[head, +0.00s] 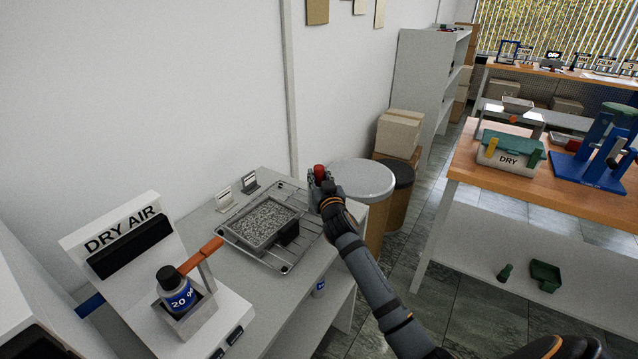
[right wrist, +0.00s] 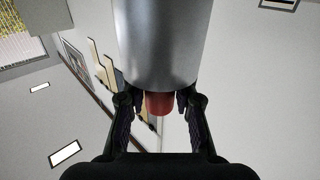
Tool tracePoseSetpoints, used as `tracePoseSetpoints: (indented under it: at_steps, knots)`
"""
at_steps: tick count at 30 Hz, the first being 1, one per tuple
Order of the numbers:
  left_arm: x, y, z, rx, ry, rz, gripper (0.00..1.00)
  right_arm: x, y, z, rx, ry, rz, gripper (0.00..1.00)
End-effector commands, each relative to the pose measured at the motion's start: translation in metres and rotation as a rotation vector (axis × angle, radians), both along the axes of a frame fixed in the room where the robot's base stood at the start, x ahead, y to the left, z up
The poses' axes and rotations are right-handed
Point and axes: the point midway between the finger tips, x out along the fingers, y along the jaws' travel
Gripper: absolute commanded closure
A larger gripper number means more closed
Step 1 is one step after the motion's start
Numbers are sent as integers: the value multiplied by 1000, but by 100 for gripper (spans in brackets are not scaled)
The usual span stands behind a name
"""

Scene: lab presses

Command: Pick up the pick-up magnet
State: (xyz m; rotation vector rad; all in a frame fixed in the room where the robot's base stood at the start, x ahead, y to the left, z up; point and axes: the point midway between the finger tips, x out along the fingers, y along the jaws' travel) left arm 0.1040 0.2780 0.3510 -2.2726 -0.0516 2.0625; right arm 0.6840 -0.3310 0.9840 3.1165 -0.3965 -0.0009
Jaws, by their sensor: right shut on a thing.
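The pick-up magnet, a silver cylinder with a red end, is in my right gripper (head: 323,186). In the head view its red end (head: 319,171) shows at the fingers, above the right edge of the grey bench. In the right wrist view the silver body (right wrist: 164,45) fills the upper middle and the red part (right wrist: 159,103) sits between the two fingers of my right gripper (right wrist: 160,106). The fingers are shut on it. My left gripper is not in view.
A wire rack (head: 323,233) holding a tray of grey granules (head: 297,212) lies on the bench left of my right gripper. A DRY AIR unit (head: 160,270) and a blue-labelled bottle (head: 180,291) stand nearer. A round-topped bin (head: 362,179) stands beyond the bench.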

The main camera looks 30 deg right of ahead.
Motion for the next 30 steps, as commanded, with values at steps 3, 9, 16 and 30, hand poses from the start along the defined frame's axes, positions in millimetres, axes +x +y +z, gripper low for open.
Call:
tracePoseSetpoints:
  at_steps: [3, 9, 16, 30]
  knots:
    - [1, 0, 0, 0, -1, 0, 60, 0, 0, 1, 0, -1, 0, 97]
    - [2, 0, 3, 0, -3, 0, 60, 0, 0, 21, -1, -6, 0, 97]
    - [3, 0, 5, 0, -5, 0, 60, 0, 0, 74, -2, -6, 0, 98]
    - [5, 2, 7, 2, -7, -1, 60, 1, 5, 99, 1, 3, 12, 98]
